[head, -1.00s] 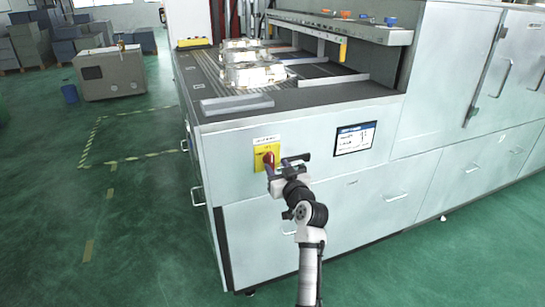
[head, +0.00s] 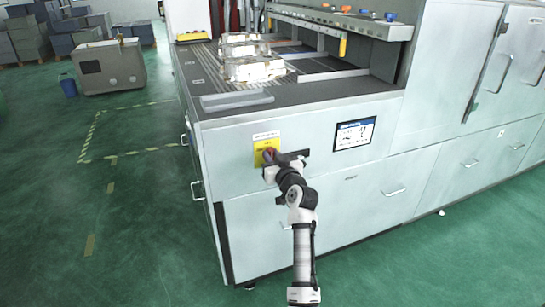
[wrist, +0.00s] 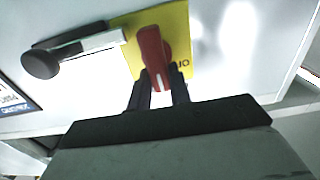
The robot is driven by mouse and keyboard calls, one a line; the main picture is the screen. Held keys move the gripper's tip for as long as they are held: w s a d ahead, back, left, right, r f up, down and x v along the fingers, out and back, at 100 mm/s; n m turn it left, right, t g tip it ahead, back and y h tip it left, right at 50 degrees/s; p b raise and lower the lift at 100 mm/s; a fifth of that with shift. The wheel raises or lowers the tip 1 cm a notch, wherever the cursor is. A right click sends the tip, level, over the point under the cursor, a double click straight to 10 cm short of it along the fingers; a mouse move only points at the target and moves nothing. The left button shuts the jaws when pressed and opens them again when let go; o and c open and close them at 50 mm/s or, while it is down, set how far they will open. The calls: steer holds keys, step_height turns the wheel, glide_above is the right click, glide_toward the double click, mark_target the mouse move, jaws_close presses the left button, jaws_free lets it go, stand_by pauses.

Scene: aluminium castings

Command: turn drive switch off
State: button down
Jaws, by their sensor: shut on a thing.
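The drive switch is a red rotary handle (wrist: 152,55) on a yellow plate (wrist: 178,28). The plate also shows on the cabinet front in the head view (head: 262,147). My gripper (wrist: 157,90) is shut on the red handle, with its two dark fingers at the handle's near end. In the wrist view the handle stands roughly along the picture's height, tilted slightly. Most of the plate's lettering is hidden. In the head view my gripper (head: 270,160) covers most of the switch.
A display screen (head: 354,134) is on the panel to the right. Metal castings (head: 252,68) lie on the machine's top. Drawer handles (head: 395,192) stick out below. The green floor at left is open.

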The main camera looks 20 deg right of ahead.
steer(key=shift+m, duration=0.3)
steer(key=shift+d+f+m+p, duration=0.3)
steer(key=shift+m+p, duration=0.2)
steer(key=shift+m, duration=2.35)
steer(key=shift+d+f+m+p, duration=0.3)
steer(key=shift+m+p, duration=0.25)
steer(key=shift+m, duration=2.35)
steer(key=shift+d+f+m+p, duration=0.3)
steer(key=shift+m+p, duration=0.2)
steer(key=shift+m, duration=2.35)
steer(key=c, duration=1.3)
jaws_free()
steer(key=shift+f, duration=0.1)
steer(key=shift+f, duration=0.15)
